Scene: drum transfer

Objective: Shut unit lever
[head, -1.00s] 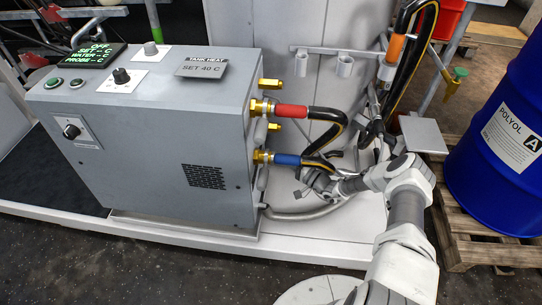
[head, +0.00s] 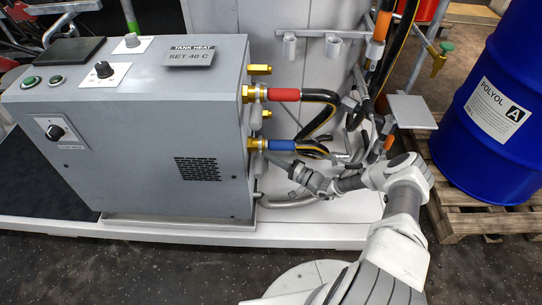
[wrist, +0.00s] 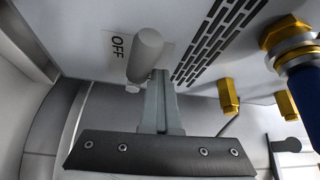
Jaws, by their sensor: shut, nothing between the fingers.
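The grey unit (head: 165,140) stands on a pale platform in the head view. In the wrist view a thick grey lever with a rounded end (wrist: 147,55) stands out from its panel, beside a white label reading OFF (wrist: 118,47). My gripper (wrist: 158,78) is shut and empty, its fingertips right at the lever's lower end; I cannot tell whether they touch. In the head view my gripper (head: 293,168) is low at the unit's right side, just below the blue hose fitting. The lever is hard to pick out there.
Brass fittings with a red-sleeved hose (head: 285,94) and a blue-sleeved hose (head: 283,145) stick out above my gripper. A brass fitting (wrist: 228,96) and vent slots (wrist: 213,40) are near the lever. A blue drum (head: 500,105) stands on a pallet at right.

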